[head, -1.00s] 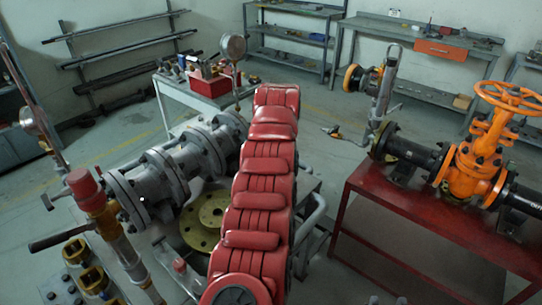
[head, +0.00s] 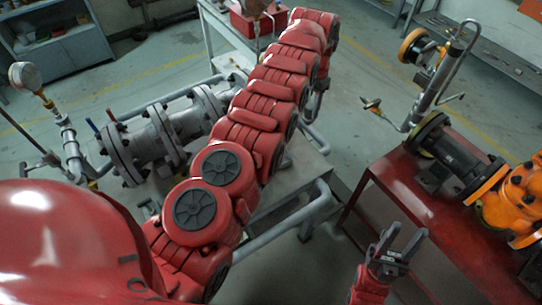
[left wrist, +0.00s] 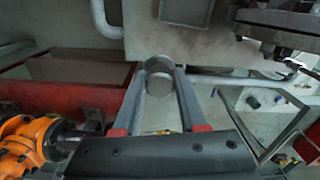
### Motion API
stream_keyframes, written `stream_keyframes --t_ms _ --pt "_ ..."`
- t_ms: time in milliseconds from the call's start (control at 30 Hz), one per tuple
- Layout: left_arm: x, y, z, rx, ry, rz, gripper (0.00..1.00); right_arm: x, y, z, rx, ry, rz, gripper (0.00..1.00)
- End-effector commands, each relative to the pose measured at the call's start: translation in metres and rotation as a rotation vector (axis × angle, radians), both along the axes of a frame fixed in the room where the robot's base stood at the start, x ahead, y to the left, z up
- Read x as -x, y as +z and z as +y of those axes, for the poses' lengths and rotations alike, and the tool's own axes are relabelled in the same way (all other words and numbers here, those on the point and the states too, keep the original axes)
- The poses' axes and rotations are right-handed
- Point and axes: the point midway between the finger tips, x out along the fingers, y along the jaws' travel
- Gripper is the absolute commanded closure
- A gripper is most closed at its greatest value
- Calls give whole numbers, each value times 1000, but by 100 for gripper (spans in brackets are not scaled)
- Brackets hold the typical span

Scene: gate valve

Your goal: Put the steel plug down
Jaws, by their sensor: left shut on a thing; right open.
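The steel plug (left wrist: 158,66) is a short grey cylinder between the fingertips of my left gripper (left wrist: 161,80) in the left wrist view. My left gripper is shut on it. In the head view my red left arm reaches up and across the grey bench, and its end bends down past the bench's right side. The left fingers and the plug cannot be made out there. My right gripper (head: 404,246) is open and empty at the lower right, in front of the red bench. I cannot tell whether the plug touches any surface.
The red bench (head: 400,195) on the right carries a black pipe and the orange valve (head: 515,200). The grey bench (head: 292,190) at centre left carries a flanged grey pipe (head: 150,145). A gap of floor lies between the benches. A red toolbox (head: 258,20) stands at the back.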

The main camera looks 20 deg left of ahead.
Motion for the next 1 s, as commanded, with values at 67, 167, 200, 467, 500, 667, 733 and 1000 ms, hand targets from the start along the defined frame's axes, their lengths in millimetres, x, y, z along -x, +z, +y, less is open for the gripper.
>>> stream_keyframes --t_ms 67,167,200,467,500,667,733,1000 --pt "1 -4 5 -1 -34 3 100 0 2 0 0 0 0 56" --pt "1 -8 9 -2 -60 5 100 0 3 0 0 0 0 56" --pt "1 -10 12 -1 -73 4 100 0 3 0 0 0 0 56" --pt "12 -33 44 -4 -225 9 100 0 10 0 0 0 0 56" --pt "14 -38 52 -4 -254 7 100 0 11 0 0 0 0 56" --pt "32 -59 86 -4 -364 7 100 0 15 0 0 0 0 56" --pt "38 -66 96 -3 -396 7 100 0 16 0 0 0 0 56" --pt "46 -91 106 -1 -434 5 100 0 18 0 0 0 0 56"
